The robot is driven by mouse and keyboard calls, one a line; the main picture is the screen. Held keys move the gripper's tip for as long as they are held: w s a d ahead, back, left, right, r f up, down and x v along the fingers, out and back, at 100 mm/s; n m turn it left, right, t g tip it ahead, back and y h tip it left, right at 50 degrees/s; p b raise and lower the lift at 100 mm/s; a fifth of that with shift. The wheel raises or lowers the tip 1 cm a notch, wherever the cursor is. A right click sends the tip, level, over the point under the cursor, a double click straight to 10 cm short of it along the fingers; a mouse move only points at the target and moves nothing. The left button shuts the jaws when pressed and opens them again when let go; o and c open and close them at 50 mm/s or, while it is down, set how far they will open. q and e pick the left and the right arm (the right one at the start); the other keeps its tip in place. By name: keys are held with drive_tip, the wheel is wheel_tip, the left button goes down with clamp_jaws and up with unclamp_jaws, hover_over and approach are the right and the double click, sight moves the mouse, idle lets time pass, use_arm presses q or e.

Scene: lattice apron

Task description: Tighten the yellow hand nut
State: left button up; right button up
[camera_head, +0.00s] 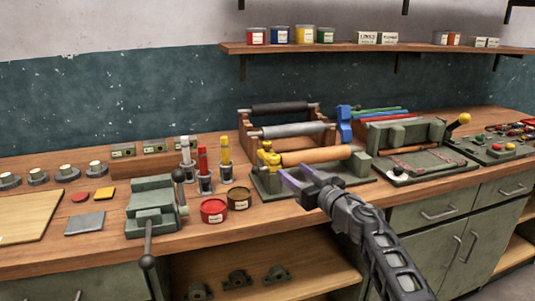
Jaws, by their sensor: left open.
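The yellow hand nut (270,160) sits at the left end of a tan wooden roller (316,155), on a dark green fixture base (262,185) on the bench. A smaller yellow part shows just above the nut. The fingers are just right of and below the nut in the picture, in front of the roller. I see nothing between them, and I cannot tell whether they touch anything. The nut's thread is too small to make out.
A green vise (153,207) and red (213,210) and brown (239,198) tins stand to the left. Upright tools in holders (205,170) stand behind the tins. A rack with dark and grey rollers (290,130) is behind the fixture. A green press (405,135) stands to the right.

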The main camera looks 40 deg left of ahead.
sight(277, 159)
use_arm(q)
drive_tip(key=shift+r+p+x, duration=0.2)
drive_tip(key=shift+p+x, duration=0.5)
drive_tip(key=shift+x, duration=3.45)
use_arm(e)
drive_tip(key=shift+w+a+r, duration=0.15)
drive_tip(key=shift+a+r, duration=0.15)
drive_tip(key=shift+r, duration=0.4)
use_arm(q)
drive_tip(key=shift+c, duration=0.2)
clamp_jaws()
